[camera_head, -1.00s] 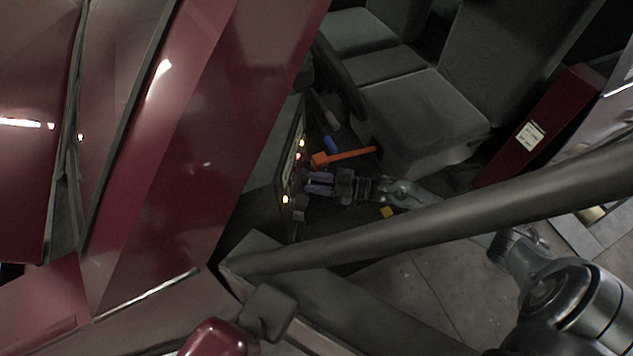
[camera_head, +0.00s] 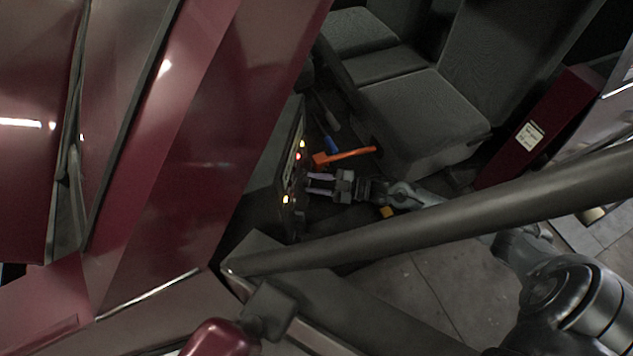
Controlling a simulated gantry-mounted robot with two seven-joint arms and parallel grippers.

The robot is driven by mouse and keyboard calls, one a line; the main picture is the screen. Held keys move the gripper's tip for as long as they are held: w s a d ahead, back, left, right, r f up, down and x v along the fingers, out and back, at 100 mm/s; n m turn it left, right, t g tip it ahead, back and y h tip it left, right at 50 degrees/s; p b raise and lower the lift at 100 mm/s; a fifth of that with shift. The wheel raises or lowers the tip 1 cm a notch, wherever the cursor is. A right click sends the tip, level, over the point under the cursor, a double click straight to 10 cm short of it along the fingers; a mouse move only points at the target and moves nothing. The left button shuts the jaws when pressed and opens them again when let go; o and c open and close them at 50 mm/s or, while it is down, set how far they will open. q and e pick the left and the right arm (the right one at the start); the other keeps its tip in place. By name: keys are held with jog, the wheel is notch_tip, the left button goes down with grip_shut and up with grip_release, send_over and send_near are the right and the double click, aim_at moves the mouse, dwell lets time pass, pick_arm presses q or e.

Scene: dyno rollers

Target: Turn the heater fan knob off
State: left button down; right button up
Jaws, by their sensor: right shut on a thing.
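The dashboard panel (camera_head: 289,178) is dark, with several small lit lamps in yellow, red and white. It faces right, inside the maroon vehicle's cab. My right gripper (camera_head: 307,183) reaches in from the right, its two pale fingers pointing left at the panel. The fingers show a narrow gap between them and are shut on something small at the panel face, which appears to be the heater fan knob. The knob is mostly hidden by the fingertips and too small to make out, so its setting cannot be read. My left gripper is not in view.
An orange lever (camera_head: 345,157) and a blue handle (camera_head: 331,145) stand just above the gripper. Grey seats (camera_head: 420,110) lie behind. A dark bar (camera_head: 450,210) crosses in front of my right arm. The maroon door (camera_head: 200,140) fills the left.

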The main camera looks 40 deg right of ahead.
jog(key=shift+n, duration=0.5)
jog(key=o, duration=1)
jog(key=shift+o, duration=0.2)
jog(key=shift+s+d, duration=0.1)
jog(key=p+v, duration=0.2)
jog(key=v, duration=0.8)
jog(key=shift+s+d, duration=0.2)
jog(key=shift+s, duration=0.05)
